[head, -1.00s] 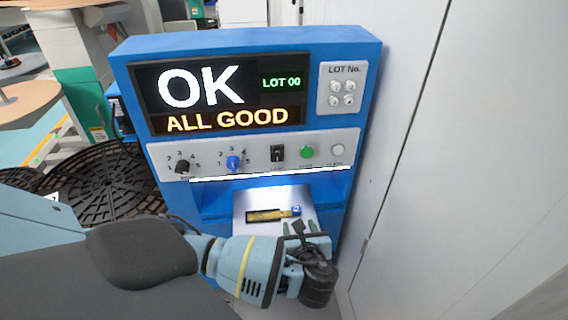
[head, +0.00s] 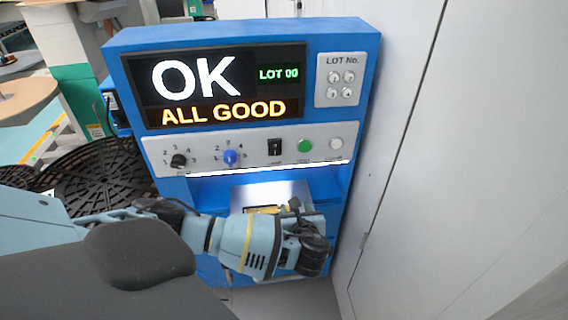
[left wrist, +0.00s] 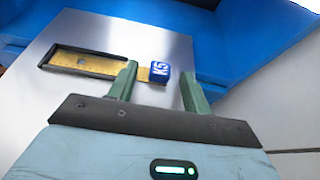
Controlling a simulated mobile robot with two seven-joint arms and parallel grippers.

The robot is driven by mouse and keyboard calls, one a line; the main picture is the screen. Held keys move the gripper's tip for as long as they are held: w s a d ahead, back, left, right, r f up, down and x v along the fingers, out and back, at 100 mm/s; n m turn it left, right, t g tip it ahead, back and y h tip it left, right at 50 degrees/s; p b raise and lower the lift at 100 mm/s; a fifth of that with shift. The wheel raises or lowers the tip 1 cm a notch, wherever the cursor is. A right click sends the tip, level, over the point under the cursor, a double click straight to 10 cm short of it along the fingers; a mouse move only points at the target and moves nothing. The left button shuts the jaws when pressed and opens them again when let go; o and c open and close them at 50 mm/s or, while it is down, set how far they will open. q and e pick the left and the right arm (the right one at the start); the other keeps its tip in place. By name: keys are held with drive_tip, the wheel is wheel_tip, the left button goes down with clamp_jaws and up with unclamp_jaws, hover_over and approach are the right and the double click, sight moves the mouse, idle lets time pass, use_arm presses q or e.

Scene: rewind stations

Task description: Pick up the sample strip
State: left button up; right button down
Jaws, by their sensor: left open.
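The sample strip (left wrist: 98,65) is a thin brass-coloured strip with a blue end block (left wrist: 159,72) marked with white characters. It lies in a dark-edged slot on a silver plate (left wrist: 190,47) in the lower bay of the blue station. My left gripper (left wrist: 160,80) is open, with its green fingers on either side of the blue block; I cannot tell whether they touch it. In the head view the left gripper (head: 303,207) reaches into the bay and hides most of the strip (head: 262,209). My right gripper is not in view.
The blue station (head: 345,120) shows "OK", "LOT 00" and "ALL GOOD" above knobs and buttons. A pale wall or door (head: 440,180) stands close on its right. Black round mesh (head: 95,185) lies to the left.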

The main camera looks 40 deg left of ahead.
use_arm(q)
drive_tip(key=shift+w+a+f, duration=0.1)
drive_tip(key=shift+w+a, duration=0.1)
drive_tip(key=shift+a, duration=0.05)
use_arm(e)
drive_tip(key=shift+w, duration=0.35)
use_arm(q)
drive_tip(key=c, duration=1.1)
drive_tip(key=shift+o, duration=0.2)
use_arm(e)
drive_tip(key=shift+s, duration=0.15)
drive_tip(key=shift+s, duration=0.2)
